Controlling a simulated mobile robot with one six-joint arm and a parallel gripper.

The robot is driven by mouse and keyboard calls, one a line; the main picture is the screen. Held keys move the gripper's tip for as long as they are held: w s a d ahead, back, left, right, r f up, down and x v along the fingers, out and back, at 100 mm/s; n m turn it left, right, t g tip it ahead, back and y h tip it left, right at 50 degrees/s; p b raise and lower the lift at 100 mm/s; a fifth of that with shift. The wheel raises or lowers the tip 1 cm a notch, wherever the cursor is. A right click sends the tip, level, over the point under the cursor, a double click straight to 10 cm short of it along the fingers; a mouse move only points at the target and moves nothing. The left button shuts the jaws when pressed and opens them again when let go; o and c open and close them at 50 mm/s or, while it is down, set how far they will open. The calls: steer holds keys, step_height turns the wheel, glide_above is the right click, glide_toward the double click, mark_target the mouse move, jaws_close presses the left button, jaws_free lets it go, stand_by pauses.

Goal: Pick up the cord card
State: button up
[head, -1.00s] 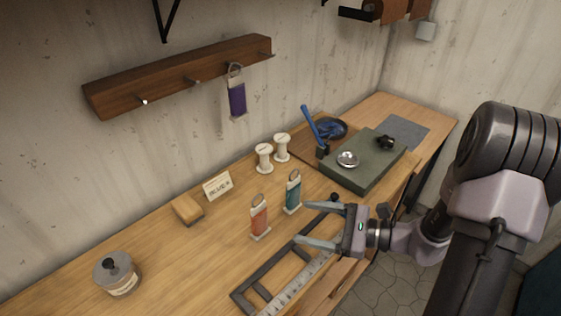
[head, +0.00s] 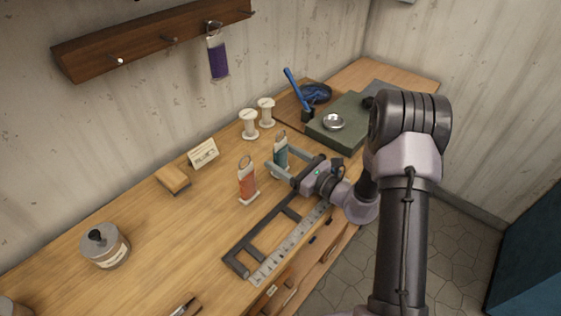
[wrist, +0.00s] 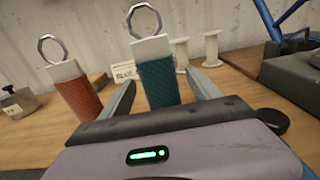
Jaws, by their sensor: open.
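Three cord cards with metal rings show in the head view. The teal card (head: 281,146) and the orange card (head: 248,186) stand upright on the bench. The purple card (head: 218,62) hangs from a peg on the wall rail. My gripper (head: 277,157) is open at the teal card. In the wrist view the teal card (wrist: 159,84) is between the two fingers, with a gap at its left side; its lower end is hidden by my gripper. The orange card (wrist: 80,100) is outside the left finger.
Two white spools (head: 249,125) and a small sign (head: 203,154) stand behind the cards. A dark frame with a ruler (head: 290,243) lies in front. A green block (head: 345,125) with a metal dish is to the right. The bench's left half is mostly clear.

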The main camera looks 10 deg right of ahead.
mark_target(281, 147)
steer(key=shift+x, duration=0.8)
steer(key=shift+s, duration=0.1)
steer(key=c, duration=1.5)
steer(key=shift+r, duration=0.1)
steer(key=shift+r, duration=0.3)
step_height(281, 147, up, 3)
steer(key=shift+s+r+p, duration=0.1)
steer(key=shift+s+p, duration=0.1)
steer(key=shift+p, duration=0.9)
steer(key=s+d+p, duration=0.1)
steer(key=s, duration=1.4)
steer(key=shift+s+d+r+p, duration=0.25)
steer(key=shift+d+r+p, duration=0.1)
steer(key=shift+r, duration=0.15)
